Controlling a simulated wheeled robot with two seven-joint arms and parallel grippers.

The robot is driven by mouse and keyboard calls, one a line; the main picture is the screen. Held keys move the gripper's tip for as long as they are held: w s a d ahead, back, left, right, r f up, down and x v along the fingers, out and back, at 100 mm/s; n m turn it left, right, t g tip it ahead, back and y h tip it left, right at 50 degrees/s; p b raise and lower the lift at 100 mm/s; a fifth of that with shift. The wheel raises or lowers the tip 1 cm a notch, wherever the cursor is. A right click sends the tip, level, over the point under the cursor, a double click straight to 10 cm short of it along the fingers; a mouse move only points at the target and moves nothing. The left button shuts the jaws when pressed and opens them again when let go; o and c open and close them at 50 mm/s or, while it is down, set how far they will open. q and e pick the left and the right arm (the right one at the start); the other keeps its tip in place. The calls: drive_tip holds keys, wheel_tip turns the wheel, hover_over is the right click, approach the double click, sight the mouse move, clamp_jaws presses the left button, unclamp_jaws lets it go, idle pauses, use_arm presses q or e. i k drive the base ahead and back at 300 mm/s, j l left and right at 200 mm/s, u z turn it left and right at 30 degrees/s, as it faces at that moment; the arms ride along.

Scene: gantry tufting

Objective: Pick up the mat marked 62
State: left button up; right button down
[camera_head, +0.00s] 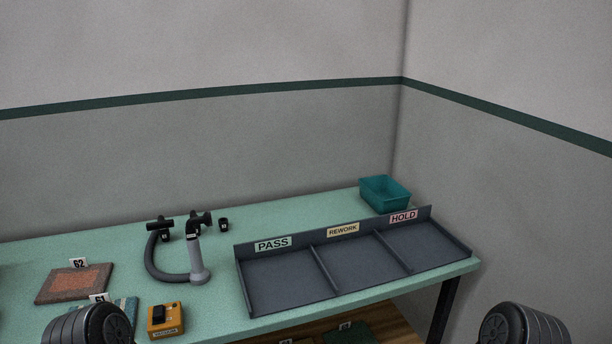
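The mat marked 62 (73,285) is a flat rectangle with an orange-red middle and a brown-grey border. It lies on the green table at the left of the head view, with a white 62 tag standing at its back edge. Dark, ribbed round parts of my arms show at the bottom left and bottom right. The left one is just in front of the mat marked 61 and nearer to me than the mat marked 62. Neither gripper's fingers are in view.
The mat marked 61 (128,306), teal and partly hidden, lies in front of mat 62. A yellow box (165,321), a grey hose with a nozzle (199,262), and a three-part tray (289,284) labelled PASS, REWORK and HOLD share the table (110,252). A teal bin (385,195) stands behind.

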sight(80, 280)
drive_tip(key=u, duration=1.4)
drive_tip(key=i+j, duration=0.1)
drive_tip(key=j, duration=0.4)
drive_tip(key=i+j, duration=0.15)
drive_tip(key=j, duration=0.35)
drive_tip(key=i+j, duration=0.1)
drive_tip(key=j, duration=0.45)
drive_tip(key=i+j, duration=0.1)
drive_tip(key=j, duration=0.4)
drive_tip(key=z, duration=1.65)
